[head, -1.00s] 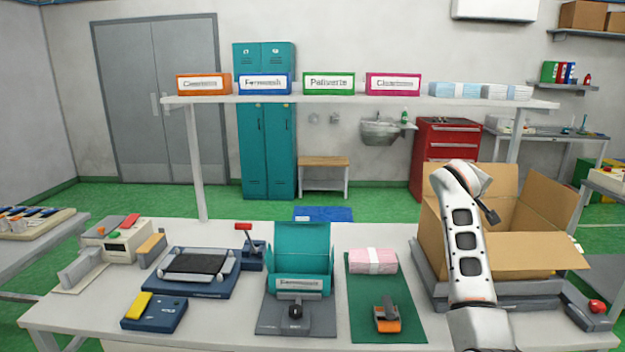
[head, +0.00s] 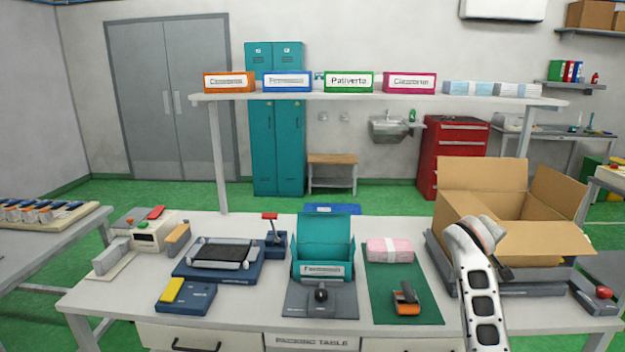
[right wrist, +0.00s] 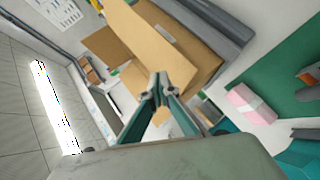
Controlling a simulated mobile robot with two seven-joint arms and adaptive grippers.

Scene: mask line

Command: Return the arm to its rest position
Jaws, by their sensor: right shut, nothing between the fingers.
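My right arm (head: 480,290) rises at the right front of the packing table, its wrist bent over near the open cardboard box (head: 482,212). In the right wrist view my right gripper (right wrist: 160,90) has its fingers together with nothing between them. The cardboard box shows beyond the fingertips in that view (right wrist: 190,62); I cannot tell the exact gap. In the head view the fingers are mostly hidden behind the wrist. My left arm and gripper are not in view.
On the table (head: 250,330) are a teal box (head: 323,243), a pink bundle (head: 388,250) on a green mat (head: 420,290), a black-topped blue device (head: 222,256) and a red button (head: 603,292). A shelf (head: 390,97) with labelled boxes spans above the back.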

